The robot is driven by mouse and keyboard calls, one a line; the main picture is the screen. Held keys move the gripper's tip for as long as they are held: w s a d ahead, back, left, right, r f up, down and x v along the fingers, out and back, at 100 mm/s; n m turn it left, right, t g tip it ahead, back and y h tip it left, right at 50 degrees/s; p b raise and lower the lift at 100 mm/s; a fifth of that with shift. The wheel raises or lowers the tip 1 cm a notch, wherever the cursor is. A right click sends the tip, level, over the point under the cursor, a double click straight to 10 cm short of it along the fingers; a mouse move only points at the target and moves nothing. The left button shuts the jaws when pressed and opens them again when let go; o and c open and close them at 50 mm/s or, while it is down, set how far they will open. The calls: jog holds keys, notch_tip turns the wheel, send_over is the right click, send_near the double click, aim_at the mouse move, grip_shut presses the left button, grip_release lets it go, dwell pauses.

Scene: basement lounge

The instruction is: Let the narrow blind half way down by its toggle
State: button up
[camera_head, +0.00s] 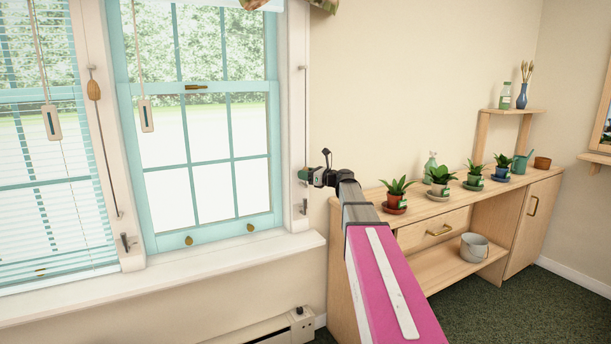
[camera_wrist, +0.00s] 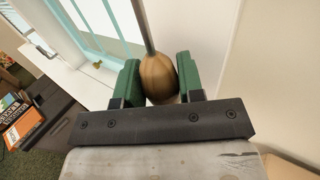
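In the wrist view, a brown wooden toggle (camera_wrist: 159,77) hangs on a thin cord between the green pads of my gripper (camera_wrist: 158,80). Both pads appear to press against its sides. In the head view, my gripper (camera_head: 305,175) is at the right edge of the right window, low on the cord (camera_head: 304,110), and mostly hides the toggle. The narrow blind (camera_head: 228,3) shows only as a white strip at the top of the right window, with the panes below it uncovered.
A wide slatted blind (camera_head: 40,150) covers the left window; its wooden toggle (camera_head: 94,90) hangs on the post. Two pale tags (camera_head: 52,122) hang on cords. A cleat (camera_head: 304,207) sits below my gripper. Potted plants (camera_head: 397,190) stand on the cabinet (camera_head: 420,212) at right.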

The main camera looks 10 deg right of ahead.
grip_shut()
notch_tip(320, 180, up, 18)
jog(key=shift+f, duration=0.2)
jog(key=o, duration=0.9)
grip_release()
jog(key=shift+c, duration=0.2)
jog(key=v, duration=1.1)
jog(key=shift+a, duration=0.1)
